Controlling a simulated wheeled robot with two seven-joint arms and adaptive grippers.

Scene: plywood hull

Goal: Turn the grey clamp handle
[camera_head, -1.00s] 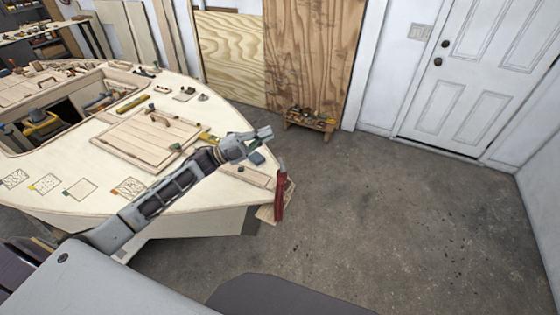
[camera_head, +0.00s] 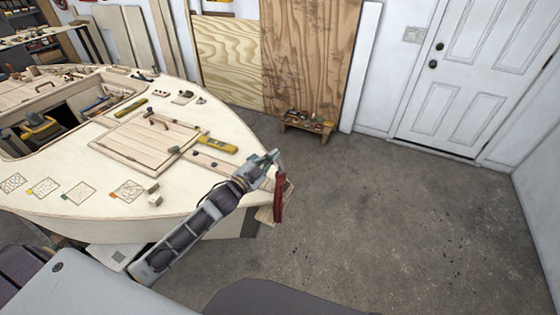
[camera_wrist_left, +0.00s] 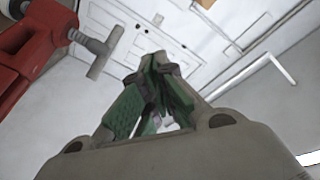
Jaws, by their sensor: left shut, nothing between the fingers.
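The red clamp (camera_head: 279,203) sits at the pointed tip of the plywood hull (camera_head: 225,117) in the head view. In the left wrist view the red clamp (camera_wrist_left: 32,55) fills the upper left. Its grey handle (camera_wrist_left: 104,54), a T-shaped bar on a screw, points toward the middle of that view. My left gripper (camera_head: 274,156) is just above the clamp in the head view and overlaps its top, where I cannot make out the handle. In the wrist view the left gripper (camera_wrist_left: 160,60) has its green-padded fingers together and empty, right of the handle and apart from it. My right gripper is not in view.
A hatch panel (camera_head: 145,144), a yellow level (camera_head: 217,144) and small wooden blocks (camera_head: 154,194) lie on the hull deck. A low stool (camera_head: 307,122) with tools stands by the wall. The concrete floor (camera_head: 400,220) right of the clamp is clear.

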